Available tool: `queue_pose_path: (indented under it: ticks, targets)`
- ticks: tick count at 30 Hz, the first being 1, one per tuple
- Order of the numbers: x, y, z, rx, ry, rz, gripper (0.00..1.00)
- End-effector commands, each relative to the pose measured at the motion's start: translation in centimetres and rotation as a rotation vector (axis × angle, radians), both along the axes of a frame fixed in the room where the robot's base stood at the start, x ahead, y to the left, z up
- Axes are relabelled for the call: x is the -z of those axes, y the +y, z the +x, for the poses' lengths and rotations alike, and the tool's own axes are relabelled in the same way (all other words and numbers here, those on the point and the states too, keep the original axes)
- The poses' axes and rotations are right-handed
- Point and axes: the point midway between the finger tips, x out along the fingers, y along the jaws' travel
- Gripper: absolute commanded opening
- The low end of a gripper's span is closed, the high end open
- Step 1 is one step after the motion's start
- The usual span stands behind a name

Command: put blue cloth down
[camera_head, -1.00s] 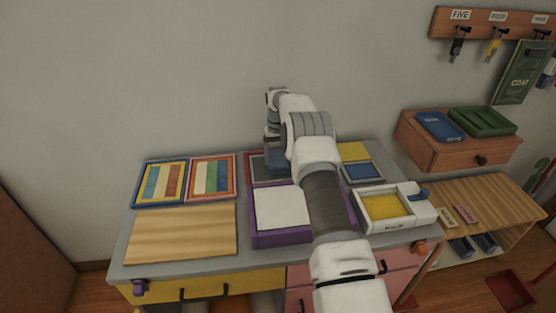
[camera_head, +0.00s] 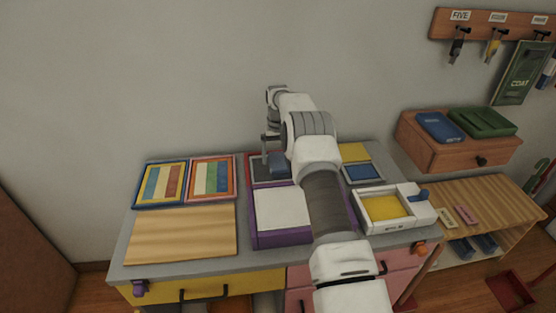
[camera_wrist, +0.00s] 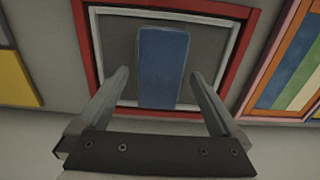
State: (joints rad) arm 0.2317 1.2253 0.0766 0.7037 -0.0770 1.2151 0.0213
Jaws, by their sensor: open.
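The blue cloth (camera_wrist: 163,62) is a folded blue rectangle, lying on the grey inner panel of a red-framed tray (camera_wrist: 86,62) with a white inner border. My gripper (camera_wrist: 159,76) is open, with one finger on each side of the cloth and a gap to both. In the head view my gripper (camera_head: 267,150) is above the tray, mostly hidden behind my wrist.
Striped framed boards (camera_head: 212,178) and a wooden board (camera_head: 182,235) lie to the left. A purple tray with a white panel (camera_head: 281,209) is in front. A white tray with yellow contents (camera_head: 386,207) and a blue square panel (camera_head: 362,171) are to the right.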

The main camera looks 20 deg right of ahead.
Motion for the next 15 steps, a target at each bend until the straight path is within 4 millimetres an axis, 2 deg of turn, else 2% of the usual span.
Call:
queue_pose_path:
  ticks: [3, 9, 15]
  targets:
    - [-2.8, 0.0, 0.1, 0.000, -0.005, -0.002, 1.00]
    - [-7.1, 0.0, 0.1, 0.000, -0.004, -0.002, 1.00]
    - [-9.9, 0.0, 0.0, 0.000, -0.002, 0.000, 1.00]
